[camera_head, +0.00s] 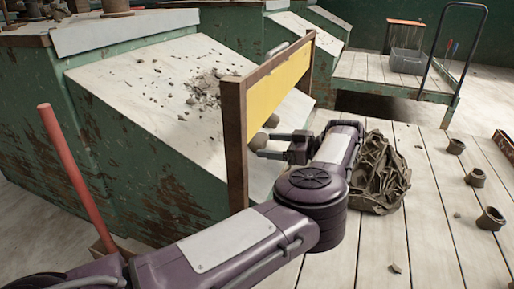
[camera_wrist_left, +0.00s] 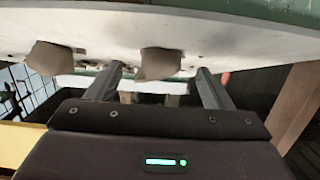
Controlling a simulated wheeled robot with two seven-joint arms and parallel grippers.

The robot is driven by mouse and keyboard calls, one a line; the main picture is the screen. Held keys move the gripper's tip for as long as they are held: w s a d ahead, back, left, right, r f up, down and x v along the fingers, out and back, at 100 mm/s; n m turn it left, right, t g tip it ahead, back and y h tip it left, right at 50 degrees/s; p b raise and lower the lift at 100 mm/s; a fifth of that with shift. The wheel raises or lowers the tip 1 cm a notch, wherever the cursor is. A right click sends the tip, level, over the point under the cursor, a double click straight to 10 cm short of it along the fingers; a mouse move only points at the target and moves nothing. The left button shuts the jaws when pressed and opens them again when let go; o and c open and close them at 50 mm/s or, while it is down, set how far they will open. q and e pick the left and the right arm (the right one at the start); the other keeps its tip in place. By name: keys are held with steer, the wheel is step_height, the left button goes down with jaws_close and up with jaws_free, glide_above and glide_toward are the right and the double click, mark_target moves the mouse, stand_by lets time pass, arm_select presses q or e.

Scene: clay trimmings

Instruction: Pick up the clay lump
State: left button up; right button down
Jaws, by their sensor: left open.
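Neither lump is held. I cannot tell how deep the lump sits between the fingers. My right gripper is not in view.
A yellow panel in a brown wooden frame (camera_head: 235,140) stands close by my left gripper. Clay crumbs (camera_head: 207,88) lie on the slope.

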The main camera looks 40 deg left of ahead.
mark_target(259, 141)
arm_select(q)
steer(key=shift+x, duration=1.35)
steer(key=shift+w, duration=0.1)
steer(key=c, duration=1.1)
steer(key=shift+c, duration=0.2)
steer(key=shift+r, duration=0.1)
